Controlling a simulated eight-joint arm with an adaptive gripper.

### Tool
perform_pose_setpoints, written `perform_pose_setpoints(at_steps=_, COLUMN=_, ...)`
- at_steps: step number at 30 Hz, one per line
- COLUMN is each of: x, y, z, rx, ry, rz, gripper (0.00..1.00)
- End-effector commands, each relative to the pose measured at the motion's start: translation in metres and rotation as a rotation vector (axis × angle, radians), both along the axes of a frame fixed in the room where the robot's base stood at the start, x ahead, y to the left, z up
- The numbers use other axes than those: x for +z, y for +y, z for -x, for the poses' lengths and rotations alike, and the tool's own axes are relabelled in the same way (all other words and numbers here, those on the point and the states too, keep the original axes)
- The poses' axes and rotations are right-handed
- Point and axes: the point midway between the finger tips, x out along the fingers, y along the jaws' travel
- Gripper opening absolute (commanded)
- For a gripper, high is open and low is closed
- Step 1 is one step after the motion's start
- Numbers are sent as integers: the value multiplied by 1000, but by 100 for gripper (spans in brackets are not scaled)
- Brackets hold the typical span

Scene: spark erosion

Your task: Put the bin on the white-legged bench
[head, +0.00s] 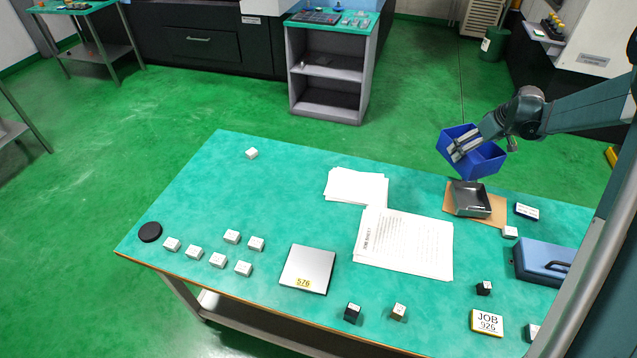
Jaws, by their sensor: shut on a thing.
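The blue bin (486,160) is an open box with a divider, seen at the upper right. My gripper (462,148) reaches in from the right and is shut on the bin, with its fingers over the bin's left part. The bin is tilted and appears held above the far right edge of the green-topped bench (290,210). This bench has a pale leg (183,298) at its front left and a lower shelf. Its other legs are mostly hidden, and the exact gap below the bin is hard to judge.
A dark metal tray (471,199) on brown card (455,207) lies just below the bin. Paper stacks (404,243), a metal plate (307,268), several small blocks and a blue case (543,262) occupy the bench. Its back left top is mostly clear.

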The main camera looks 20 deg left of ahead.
Motion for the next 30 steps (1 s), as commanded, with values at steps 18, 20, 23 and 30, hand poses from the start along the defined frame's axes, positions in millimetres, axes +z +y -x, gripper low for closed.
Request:
perform_pose_setpoints(at_steps=18, x=1, y=206, z=14, rx=218, ry=3, rz=-3, gripper=69)
perform_pose_setpoints(at_steps=20, x=1, y=226, z=18, rx=240, ry=3, rz=-3, gripper=69)
perform_pose_setpoints(at_steps=23, x=1, y=258, z=25, rx=275, ry=4, rz=-3, gripper=69)
perform_pose_setpoints(at_steps=30, x=1, y=334, z=46, rx=357, ry=5, rz=-4, gripper=69)
